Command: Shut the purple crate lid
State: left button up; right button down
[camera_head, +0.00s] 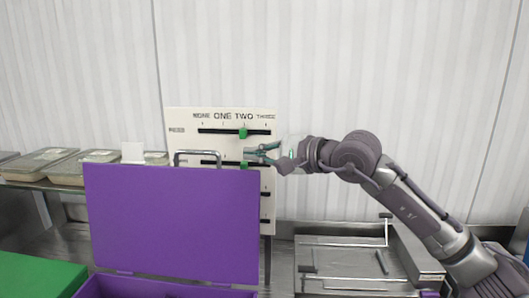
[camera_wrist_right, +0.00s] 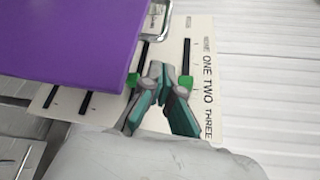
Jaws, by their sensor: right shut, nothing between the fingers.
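The purple crate lid (camera_head: 172,225) stands open and upright above the purple crate (camera_head: 150,287), whose rim just shows at the bottom of the head view. A metal handle (camera_head: 197,154) rises at the lid's top edge. My right gripper (camera_head: 254,154) is beside the lid's upper right corner, in front of the slider board, shut and empty. In the right wrist view my gripper (camera_wrist_right: 170,74) points toward the board, and the purple lid (camera_wrist_right: 75,40) fills the upper left. The crate's inside is hidden. My left gripper is not in view.
A white board (camera_head: 183,118) with several slots and green sliders (camera_head: 242,133) stands behind the lid. Lidded trays (camera_head: 85,168) sit on a shelf at left. A green lid or box (camera_head: 38,277) is at lower left. A metal tray (camera_head: 345,262) lies at right.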

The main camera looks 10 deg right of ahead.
jog(key=p+x, duration=0.2)
jog(key=x, duration=0.4)
jog(key=shift+p, duration=0.3)
jog(key=shift+w+a+f, duration=0.2)
jog(key=shift+w+a, duration=0.25)
